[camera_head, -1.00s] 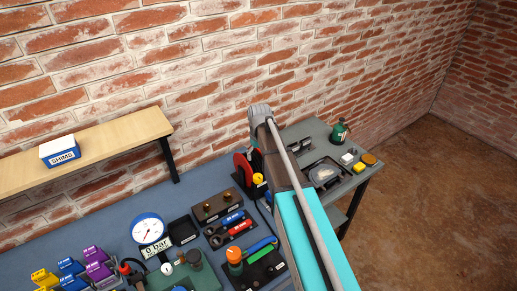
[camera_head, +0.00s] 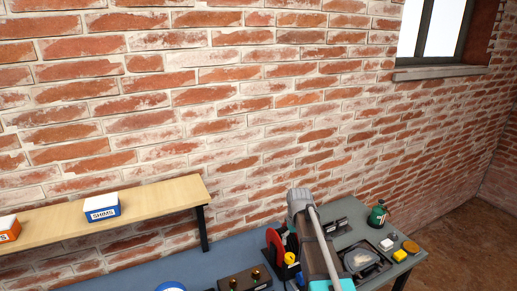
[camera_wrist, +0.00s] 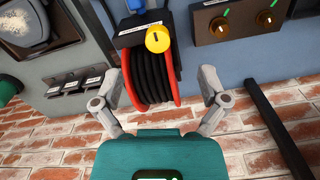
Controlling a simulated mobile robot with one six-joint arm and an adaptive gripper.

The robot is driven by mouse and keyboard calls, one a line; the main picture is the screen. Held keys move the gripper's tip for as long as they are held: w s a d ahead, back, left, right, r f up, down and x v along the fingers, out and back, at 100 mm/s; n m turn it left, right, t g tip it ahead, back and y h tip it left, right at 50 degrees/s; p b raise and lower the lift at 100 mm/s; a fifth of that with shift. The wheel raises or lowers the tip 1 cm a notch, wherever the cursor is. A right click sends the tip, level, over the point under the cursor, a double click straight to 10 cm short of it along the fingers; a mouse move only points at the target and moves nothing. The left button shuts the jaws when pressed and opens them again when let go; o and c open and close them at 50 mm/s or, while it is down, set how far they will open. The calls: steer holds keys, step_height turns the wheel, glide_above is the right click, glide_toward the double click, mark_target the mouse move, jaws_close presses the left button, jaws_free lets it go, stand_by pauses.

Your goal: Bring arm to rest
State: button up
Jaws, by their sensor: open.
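My gripper (camera_wrist: 158,100) shows in the wrist view with its two grey fingers spread apart and nothing between them. Beyond the fingers is a reel of black hose with red rims (camera_wrist: 150,75) and a yellow knob (camera_wrist: 158,39). I cannot tell the exact gap between the fingers and the reel. In the head view my arm (camera_head: 312,235) rises from the bottom edge in front of the bench, and the gripper itself is hidden. The red reel (camera_head: 275,246) stands just left of the arm there.
A wooden shelf (camera_head: 150,203) carries a blue-and-white SHIMS box (camera_head: 102,208) and an orange box (camera_head: 8,230). A green bottle (camera_head: 378,214) and small yellow block (camera_head: 399,255) stand right of the arm. A brown two-knob panel (camera_head: 245,281) lies left. A brick wall backs the bench.

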steer(key=s+f+m+b, duration=0.2)
steer(key=s+f+b, duration=0.1)
steer(key=s, duration=1.4)
steer(key=shift+s+f, duration=0.25)
steer(key=shift+f, duration=0.1)
